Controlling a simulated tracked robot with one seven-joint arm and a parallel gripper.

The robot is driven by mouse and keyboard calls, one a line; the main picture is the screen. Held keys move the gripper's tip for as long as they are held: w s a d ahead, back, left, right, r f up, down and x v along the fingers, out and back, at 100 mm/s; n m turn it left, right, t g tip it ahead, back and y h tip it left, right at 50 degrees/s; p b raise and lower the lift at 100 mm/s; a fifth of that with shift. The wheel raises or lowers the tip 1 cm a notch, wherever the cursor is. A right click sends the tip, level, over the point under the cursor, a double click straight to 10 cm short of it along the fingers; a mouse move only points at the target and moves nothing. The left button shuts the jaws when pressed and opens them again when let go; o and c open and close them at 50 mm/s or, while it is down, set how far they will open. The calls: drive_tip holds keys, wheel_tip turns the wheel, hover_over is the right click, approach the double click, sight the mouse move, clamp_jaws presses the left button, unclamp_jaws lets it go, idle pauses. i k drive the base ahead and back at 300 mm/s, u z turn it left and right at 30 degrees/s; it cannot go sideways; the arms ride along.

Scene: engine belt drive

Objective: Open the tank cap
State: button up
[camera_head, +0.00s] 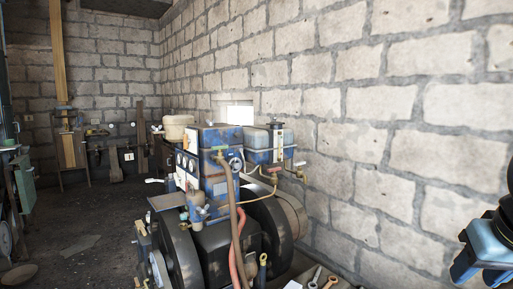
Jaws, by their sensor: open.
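A blue engine (209,165) stands in the middle, with dark wheels at its lower part. A blue-grey tank (262,141) sits at its upper right, close to the block wall. A small dark cap (276,123) stands upright on top of the tank, toward its right end. At this size I cannot tell how the cap is fastened; it appears seated on the tank. Part of my arm, black and blue, shows at the right edge, far from the cap. My gripper's fingers are not visible.
A block wall (390,120) runs close behind the tank on the right. Hoses (232,205) and a brass valve (297,172) are on the engine's front and right. Tools (315,277) lie at the bottom. The floor (85,225) at left is mostly open.

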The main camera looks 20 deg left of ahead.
sight(275, 118)
drive_tip(key=u, duration=0.15)
drive_tip(key=k, duration=0.3)
drive_tip(key=u, duration=0.65)
drive_tip(key=i, duration=1.05)
drive_tip(key=z, duration=0.6)
drive_tip(key=k, duration=0.8)
drive_tip(key=u, duration=0.35)
